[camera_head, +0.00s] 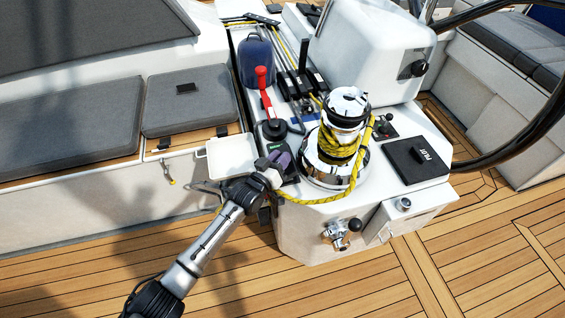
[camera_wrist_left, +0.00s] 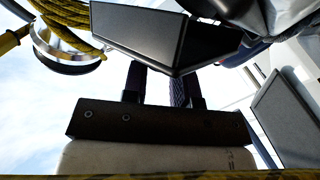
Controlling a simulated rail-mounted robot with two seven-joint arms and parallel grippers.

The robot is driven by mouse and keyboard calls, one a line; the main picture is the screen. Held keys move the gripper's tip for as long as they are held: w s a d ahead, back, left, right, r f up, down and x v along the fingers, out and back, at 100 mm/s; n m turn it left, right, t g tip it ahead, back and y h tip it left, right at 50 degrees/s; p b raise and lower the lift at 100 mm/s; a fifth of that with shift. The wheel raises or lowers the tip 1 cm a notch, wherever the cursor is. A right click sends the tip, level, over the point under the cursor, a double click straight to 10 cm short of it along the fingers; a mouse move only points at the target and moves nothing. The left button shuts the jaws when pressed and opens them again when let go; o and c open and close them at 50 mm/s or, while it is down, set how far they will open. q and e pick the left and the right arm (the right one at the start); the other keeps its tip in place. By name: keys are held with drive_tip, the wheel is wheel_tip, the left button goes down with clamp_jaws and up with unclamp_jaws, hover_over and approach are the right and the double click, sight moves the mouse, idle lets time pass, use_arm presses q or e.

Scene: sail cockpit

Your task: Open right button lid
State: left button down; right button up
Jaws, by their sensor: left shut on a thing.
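My left gripper (camera_head: 277,161) reaches in from the lower left to the near left corner of the white console. Its fingers also show in the wrist view (camera_wrist_left: 165,88), with their tips against a dark flat panel (camera_wrist_left: 135,32), which looks like the button lid. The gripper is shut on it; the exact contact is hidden. In the head view a small dark button panel (camera_head: 291,174) with a green mark shows beside the fingers, partly covered by them. My right gripper is not in view.
A chrome winch (camera_head: 343,110) with yellow rope stands just right of the gripper. A red-handled lever (camera_head: 266,95) stands behind it. A white square panel (camera_head: 231,157) is to its left. A black "PILOT" cover (camera_head: 416,158) lies farther right. The deck in front is clear.

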use_arm(q)
drive_tip(key=shift+a+t+b, duration=0.2)
drive_tip(key=shift+t+b, duration=0.1)
idle(0.4)
drive_tip(key=c, duration=0.9)
unclamp_jaws()
drive_tip(key=shift+c, duration=0.2)
drive_tip(key=shift+s+a, duration=0.15)
drive_tip(key=shift+s, duration=0.1)
drive_tip(key=p+v, duration=0.4)
drive_tip(key=v, duration=0.9)
drive_tip(key=shift+p, duration=0.35)
